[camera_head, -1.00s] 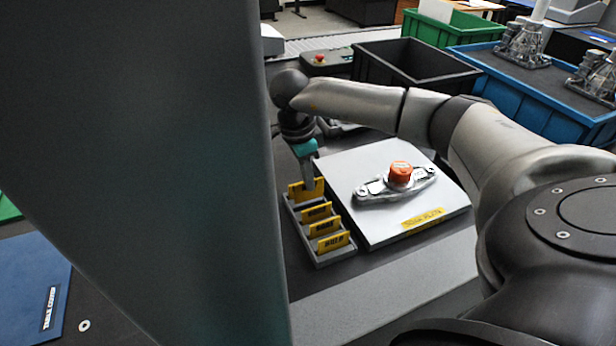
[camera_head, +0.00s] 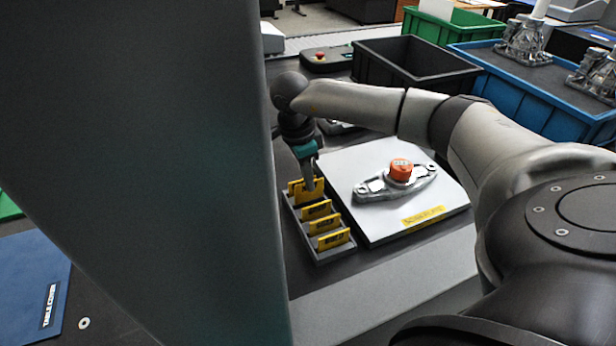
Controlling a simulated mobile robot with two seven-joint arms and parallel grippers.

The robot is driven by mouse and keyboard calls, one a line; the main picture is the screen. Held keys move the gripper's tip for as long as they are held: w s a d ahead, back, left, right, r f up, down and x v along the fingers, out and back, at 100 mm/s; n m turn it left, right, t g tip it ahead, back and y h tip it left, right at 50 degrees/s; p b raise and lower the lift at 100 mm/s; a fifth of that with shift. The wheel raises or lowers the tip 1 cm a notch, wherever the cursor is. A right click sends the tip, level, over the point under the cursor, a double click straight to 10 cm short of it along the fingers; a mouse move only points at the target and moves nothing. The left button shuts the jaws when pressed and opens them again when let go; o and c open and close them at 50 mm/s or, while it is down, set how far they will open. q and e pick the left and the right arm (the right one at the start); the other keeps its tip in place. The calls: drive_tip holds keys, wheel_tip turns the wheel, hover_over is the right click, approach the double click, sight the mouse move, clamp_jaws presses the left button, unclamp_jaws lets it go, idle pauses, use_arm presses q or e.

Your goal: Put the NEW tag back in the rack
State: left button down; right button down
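A grey slotted rack (camera_head: 316,252) stands left of the white plate and holds yellow tags with dark lettering. The front tag (camera_head: 333,239), the one behind it (camera_head: 325,224) and a third (camera_head: 317,210) stand upright in slots. A yellow tag (camera_head: 309,196) is at the rack's far end; its lettering is too small to read, so I cannot tell if it is the NEW tag. My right gripper (camera_head: 309,184) points down at this far tag, its fingers overlapping it. The finger gap is too small to judge. My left gripper is not in view.
The white plate (camera_head: 372,214) with a metal part (camera_head: 372,189) and an orange cap (camera_head: 401,170) lies right of the rack. Black (camera_head: 412,66), green (camera_head: 452,27) and blue (camera_head: 530,95) bins stand behind. A large dark surface hides the left middle.

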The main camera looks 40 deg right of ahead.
sight(302, 195)
drive_tip(key=shift+f, duration=0.1)
idle(0.4)
drive_tip(key=shift+f, duration=0.15)
drive_tip(key=shift+f+b, duration=0.35)
drive_tip(key=shift+f, duration=0.1)
drive_tip(key=shift+f, duration=0.25)
idle(0.3)
drive_tip(key=shift+f+b, duration=0.3)
drive_tip(key=shift+f, duration=0.05)
drive_tip(key=c, duration=0.7)
unclamp_jaws()
